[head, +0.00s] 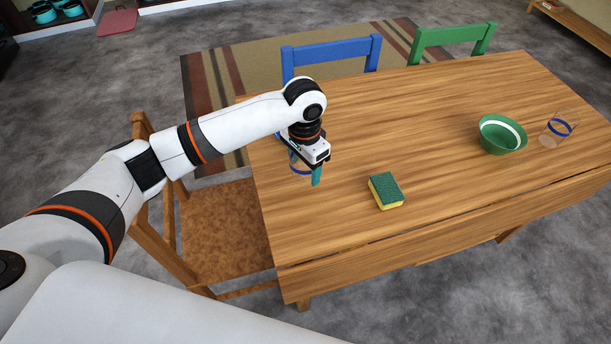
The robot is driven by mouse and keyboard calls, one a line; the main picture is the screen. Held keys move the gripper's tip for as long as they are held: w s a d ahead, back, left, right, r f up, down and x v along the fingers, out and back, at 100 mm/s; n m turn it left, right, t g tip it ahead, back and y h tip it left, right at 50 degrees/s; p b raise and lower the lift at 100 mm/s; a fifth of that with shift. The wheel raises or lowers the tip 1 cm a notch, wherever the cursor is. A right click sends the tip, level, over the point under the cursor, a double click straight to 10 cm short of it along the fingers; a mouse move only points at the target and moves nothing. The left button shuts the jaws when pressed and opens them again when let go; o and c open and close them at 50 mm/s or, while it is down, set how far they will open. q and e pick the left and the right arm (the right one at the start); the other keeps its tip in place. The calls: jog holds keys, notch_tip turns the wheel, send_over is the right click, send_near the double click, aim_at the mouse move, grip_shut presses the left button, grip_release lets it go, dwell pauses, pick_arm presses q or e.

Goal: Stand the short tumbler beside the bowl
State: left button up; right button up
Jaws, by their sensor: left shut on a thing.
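My left gripper (313,174) reaches down over the left end of the table, its teal fingertip pointing at the tabletop. It is shut on a clear tumbler with a blue band (297,163), which is mostly hidden behind the gripper. I cannot tell whether this tumbler touches the table. The green bowl with a white band (502,135) stands upright at the right part of the table, well away from the gripper. Another clear glass with a blue band (558,128) stands just right of the bowl. My right gripper is not in view.
A green and yellow sponge (386,191) lies on the wooden table (415,125) between the gripper and the bowl. A blue chair (331,52) and a green chair (452,36) stand at the far edge, a wooden chair (215,230) at the left end.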

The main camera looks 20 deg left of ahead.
aim_at(305, 178)
pick_arm(q)
notch_tip(305, 178, down, 3)
jog(key=shift+r, duration=0.15)
jog(key=shift+w+f, duration=0.15)
jog(key=shift+f, duration=1.2)
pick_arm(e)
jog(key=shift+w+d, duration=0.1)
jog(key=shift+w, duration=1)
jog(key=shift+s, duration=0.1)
pick_arm(q)
jog(key=o, duration=1)
jog(key=shift+f, duration=0.1)
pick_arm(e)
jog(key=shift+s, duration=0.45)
pick_arm(q)
notch_tip(305, 178, up, 12)
jog(key=shift+r, duration=0.15)
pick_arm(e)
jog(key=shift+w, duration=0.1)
